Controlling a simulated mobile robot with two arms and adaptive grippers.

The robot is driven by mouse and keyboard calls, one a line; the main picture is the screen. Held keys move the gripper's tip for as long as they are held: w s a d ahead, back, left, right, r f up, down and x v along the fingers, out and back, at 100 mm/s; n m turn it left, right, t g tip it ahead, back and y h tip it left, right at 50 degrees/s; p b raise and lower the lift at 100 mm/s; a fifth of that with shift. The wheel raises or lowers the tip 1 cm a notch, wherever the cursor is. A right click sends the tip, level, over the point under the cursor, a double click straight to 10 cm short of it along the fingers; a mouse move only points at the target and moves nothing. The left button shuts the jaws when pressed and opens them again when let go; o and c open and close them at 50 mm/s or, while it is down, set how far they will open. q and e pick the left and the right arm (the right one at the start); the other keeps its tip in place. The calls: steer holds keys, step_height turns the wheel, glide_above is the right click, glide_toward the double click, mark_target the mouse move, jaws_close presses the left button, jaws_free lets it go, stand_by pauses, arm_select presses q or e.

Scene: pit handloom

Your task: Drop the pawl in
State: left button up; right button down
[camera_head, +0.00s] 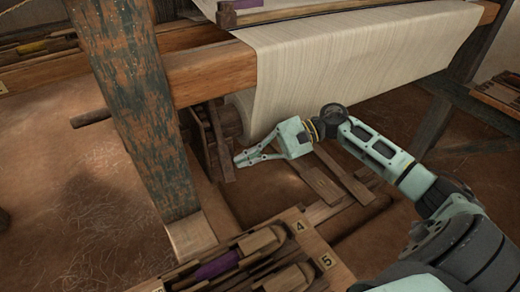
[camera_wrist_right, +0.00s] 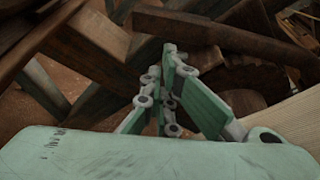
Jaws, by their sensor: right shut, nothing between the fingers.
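My right gripper (camera_head: 238,160) is shut and empty, low beside the left end of the cloth beam (camera_head: 243,112). A narrow upright wooden bar (camera_head: 221,145), which looks like the pawl, stands just left of its fingertips by the dark ratchet end (camera_head: 199,132). I cannot tell whether the fingers touch it, nor whether the bar sits in a tooth. In the right wrist view the closed fingers (camera_wrist_right: 170,65) point at dark wooden parts, with a bar (camera_wrist_right: 215,28) across beyond them. My left gripper is out of view.
A thick worn post (camera_head: 135,110) stands left of the ratchet. Pale cloth (camera_head: 340,65) hangs over the front beam (camera_head: 212,72) above my arm. Wooden treadles (camera_head: 335,180) lie under my wrist. A numbered shuttle rack (camera_head: 300,226) is at the front.

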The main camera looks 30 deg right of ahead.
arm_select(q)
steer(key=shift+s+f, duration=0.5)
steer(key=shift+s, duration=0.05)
arm_select(e)
steer(key=shift+x, duration=1.45)
